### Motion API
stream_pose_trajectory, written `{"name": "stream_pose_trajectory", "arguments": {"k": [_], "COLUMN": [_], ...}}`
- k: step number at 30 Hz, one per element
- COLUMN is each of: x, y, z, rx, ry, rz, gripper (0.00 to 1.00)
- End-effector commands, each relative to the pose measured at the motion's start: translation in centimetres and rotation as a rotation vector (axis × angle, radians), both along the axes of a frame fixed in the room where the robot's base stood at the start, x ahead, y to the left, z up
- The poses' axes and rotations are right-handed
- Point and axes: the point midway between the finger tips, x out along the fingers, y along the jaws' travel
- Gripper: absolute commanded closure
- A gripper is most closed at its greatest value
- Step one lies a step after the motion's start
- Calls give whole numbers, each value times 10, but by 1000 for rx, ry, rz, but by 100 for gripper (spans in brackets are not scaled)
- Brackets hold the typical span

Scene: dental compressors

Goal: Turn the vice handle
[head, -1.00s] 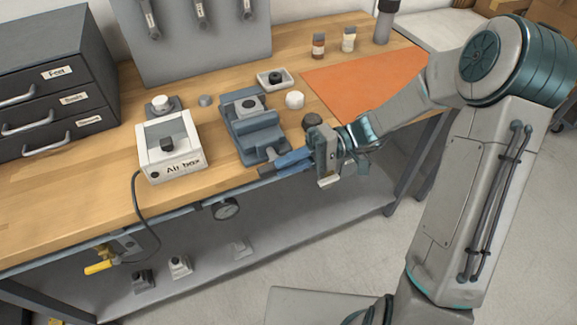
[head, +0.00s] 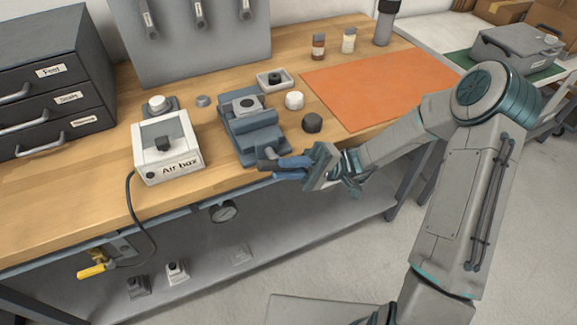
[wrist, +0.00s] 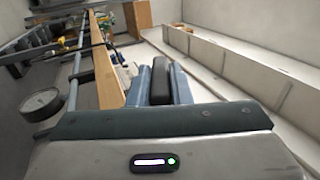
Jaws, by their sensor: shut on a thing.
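The blue-grey vice (head: 248,132) stands at the front edge of the wooden bench, with a small dark-topped part (head: 247,104) between its jaws. My gripper (head: 284,167) is at the front of the vice, its blue fingers pointing left and shut on the dark vice handle (head: 268,157). In the wrist view the dark handle (wrist: 160,82) lies between the two blue fingers. The fingers hide part of the handle and the screw end.
The white air box (head: 168,150) stands left of the vice, its hose hanging over the edge. A gauge (head: 224,211) hangs under the bench front.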

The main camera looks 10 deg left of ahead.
Motion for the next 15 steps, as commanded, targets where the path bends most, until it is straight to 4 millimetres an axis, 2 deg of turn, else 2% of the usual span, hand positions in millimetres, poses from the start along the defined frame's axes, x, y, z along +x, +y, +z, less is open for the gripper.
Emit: {"name": "stream_pose_trajectory", "arguments": {"k": [9,10,12,15], "x": [0,0,0,0], "y": [0,0,0,0], "z": [0,0,0,0], "rx": [3,2,2,1], "ry": [1,0,0,1], "rz": [2,2,2,1], "gripper": [100,79,60,60]}}
